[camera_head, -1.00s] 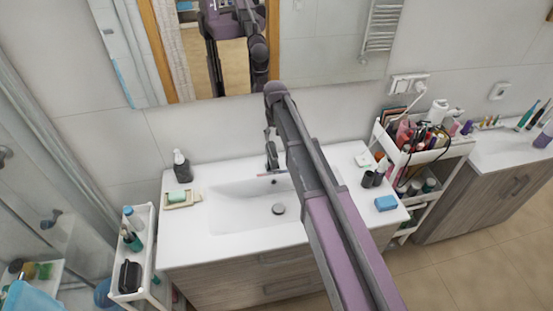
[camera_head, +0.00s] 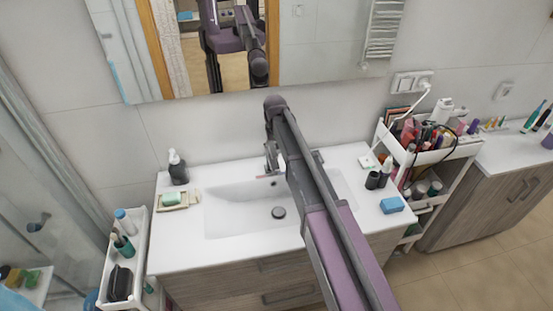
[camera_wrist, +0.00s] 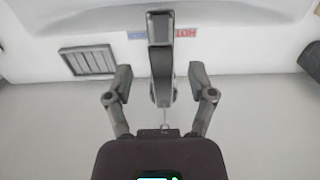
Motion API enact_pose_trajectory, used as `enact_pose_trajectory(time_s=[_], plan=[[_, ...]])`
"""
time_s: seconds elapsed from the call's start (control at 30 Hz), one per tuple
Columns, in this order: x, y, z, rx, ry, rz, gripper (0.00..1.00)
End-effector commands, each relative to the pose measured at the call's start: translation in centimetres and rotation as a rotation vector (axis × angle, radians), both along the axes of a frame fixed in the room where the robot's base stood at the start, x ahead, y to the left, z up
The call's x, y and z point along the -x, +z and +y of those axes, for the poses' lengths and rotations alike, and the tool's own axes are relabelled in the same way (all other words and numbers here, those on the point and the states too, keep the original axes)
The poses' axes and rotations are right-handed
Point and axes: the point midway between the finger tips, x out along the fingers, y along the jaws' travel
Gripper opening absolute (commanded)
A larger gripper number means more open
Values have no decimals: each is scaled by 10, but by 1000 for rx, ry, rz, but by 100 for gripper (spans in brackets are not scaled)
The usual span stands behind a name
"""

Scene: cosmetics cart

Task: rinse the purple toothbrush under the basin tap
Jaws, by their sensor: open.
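The basin tap (camera_head: 271,160) stands at the back of the white basin (camera_head: 225,218), partly behind my arm. In the wrist view, the grey tap (camera_wrist: 160,60) points away between the two fingers of my gripper (camera_wrist: 160,85). The fingers are spread, with a gap on each side of the tap, and hold nothing. In the head view my arm hides most of the gripper. I cannot make out a purple toothbrush in either view. No running water shows.
A soap dispenser (camera_head: 177,167) and soap dish (camera_head: 178,200) stand left of the basin. Dark bottles (camera_head: 376,177) and a blue block (camera_head: 392,205) stand right. Filled carts (camera_head: 128,240) flank the vanity. A mirror (camera_head: 330,45) hangs behind. Toothbrushes (camera_head: 535,115) show far right.

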Motion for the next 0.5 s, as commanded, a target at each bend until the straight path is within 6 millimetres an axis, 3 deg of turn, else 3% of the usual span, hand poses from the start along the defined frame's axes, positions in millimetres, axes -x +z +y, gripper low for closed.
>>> enact_pose_trajectory(time_s=[0.2, 0.5], plan=[[0, -19, 0, 0, 0, 0, 71], [0, -27, 0, 0, 0, 0, 71]])
